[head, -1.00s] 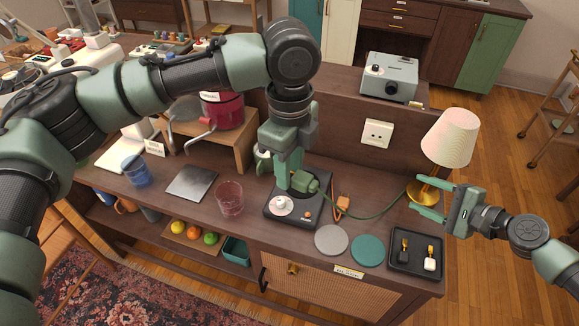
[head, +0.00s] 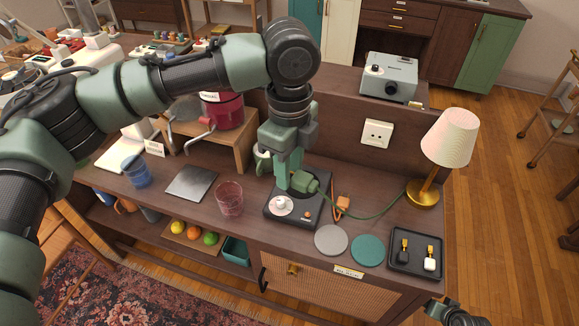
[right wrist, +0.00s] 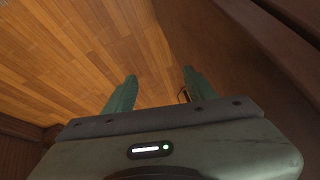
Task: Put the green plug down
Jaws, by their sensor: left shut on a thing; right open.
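The green plug (head: 307,183) is in my left gripper (head: 293,182), which is shut on it. The gripper points down and holds the plug at the back of the black device (head: 292,218) with a white dial. I cannot tell whether the plug touches the device. A green cord (head: 370,215) runs from the plug toward the brass lamp (head: 424,192). My right gripper (right wrist: 158,76) is open and empty above the wooden floor in the right wrist view. Only part of it shows at the bottom right of the head view.
A wall socket (head: 376,134) is on the raised back panel. A grey disc (head: 331,240), a teal disc (head: 368,250) and a black tray (head: 402,263) lie at the right front.

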